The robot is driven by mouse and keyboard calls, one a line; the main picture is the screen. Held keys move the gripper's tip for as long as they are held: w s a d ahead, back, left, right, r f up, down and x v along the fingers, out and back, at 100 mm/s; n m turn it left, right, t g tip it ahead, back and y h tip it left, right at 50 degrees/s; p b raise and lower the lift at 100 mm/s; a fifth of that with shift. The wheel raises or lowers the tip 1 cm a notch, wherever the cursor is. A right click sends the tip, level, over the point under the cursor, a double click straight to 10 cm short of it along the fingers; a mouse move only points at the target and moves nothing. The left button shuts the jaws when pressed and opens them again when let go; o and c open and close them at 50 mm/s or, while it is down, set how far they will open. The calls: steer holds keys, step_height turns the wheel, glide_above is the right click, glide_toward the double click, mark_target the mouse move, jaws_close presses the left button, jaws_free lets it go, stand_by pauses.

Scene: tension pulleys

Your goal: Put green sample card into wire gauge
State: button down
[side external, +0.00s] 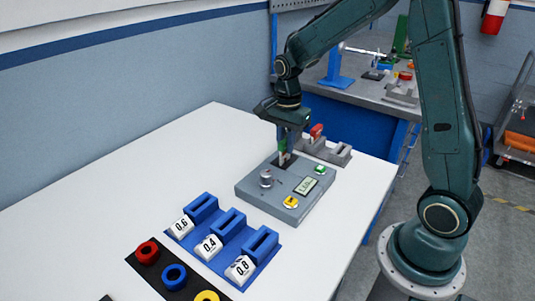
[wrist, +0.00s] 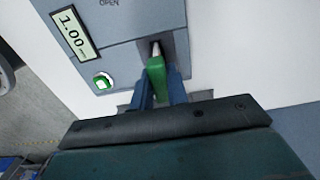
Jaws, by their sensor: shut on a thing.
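The wire gauge (side external: 250,187) is a grey box on the white table, with a display, a green button, a yellow button and a round knob. In the wrist view, the gauge (wrist: 150,22) shows 1.00 on its display and a dark slot near its edge. My gripper (side external: 284,150) is over the slot, pointing down. Its blue fingers (wrist: 160,92) are shut on the green sample card (wrist: 156,77). The card's pale end is at the slot; I cannot tell how deep it reaches.
Blue slotted blocks (side external: 230,222) marked 0.6, 0.4 and 0.8 stand in front, beside a black mat with red, blue and yellow rings. The table's left side is clear.

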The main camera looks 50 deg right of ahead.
steer(key=shift+f, duration=0.95)
stand_by(0.6)
steer(key=c, duration=1)
jaws_free()
steer(key=shift+o, duration=0.2)
steer(key=shift+r, duration=0.15)
steer(key=shift+r, duration=3.9)
